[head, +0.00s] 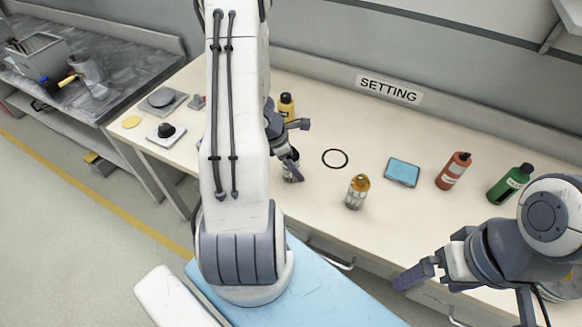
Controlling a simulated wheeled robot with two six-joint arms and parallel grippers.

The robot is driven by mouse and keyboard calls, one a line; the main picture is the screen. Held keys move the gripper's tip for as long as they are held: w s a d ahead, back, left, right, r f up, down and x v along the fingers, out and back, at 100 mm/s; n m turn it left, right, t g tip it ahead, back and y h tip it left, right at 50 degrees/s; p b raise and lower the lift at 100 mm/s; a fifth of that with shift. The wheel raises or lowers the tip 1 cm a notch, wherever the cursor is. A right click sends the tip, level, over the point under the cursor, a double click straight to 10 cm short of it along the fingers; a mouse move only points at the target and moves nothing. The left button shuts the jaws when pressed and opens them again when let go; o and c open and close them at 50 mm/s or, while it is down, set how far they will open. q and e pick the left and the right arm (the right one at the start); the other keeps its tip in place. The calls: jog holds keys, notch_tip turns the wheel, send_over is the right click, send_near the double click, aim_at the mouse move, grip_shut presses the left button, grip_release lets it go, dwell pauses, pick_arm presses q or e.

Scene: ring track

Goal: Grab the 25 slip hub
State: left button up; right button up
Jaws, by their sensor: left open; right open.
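No readable "25" shows, so I cannot tell for certain which thing is the slip hub. A small silvery cylindrical part (291,158) stands on the table by my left gripper (296,148), partly hidden by its finger. The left gripper is open, its fingers spread beside this part; I cannot tell whether they touch it. A metallic cylinder with an amber top (357,192) stands upright to the right, clear of both grippers. My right gripper (420,282) is open and empty in front of the table's front edge.
On the cream table (320,205) are a black ring (335,158), a blue tray (402,172), a red bottle (454,171), a green bottle (510,184) and a yellow bottle (286,106). A black knob on a plate (166,132) is at left. My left arm hides the table's middle-left.

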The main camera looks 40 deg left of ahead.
pick_arm(q)
jog(key=shift+c, duration=0.3)
grip_shut()
jog(key=shift+r, duration=0.2)
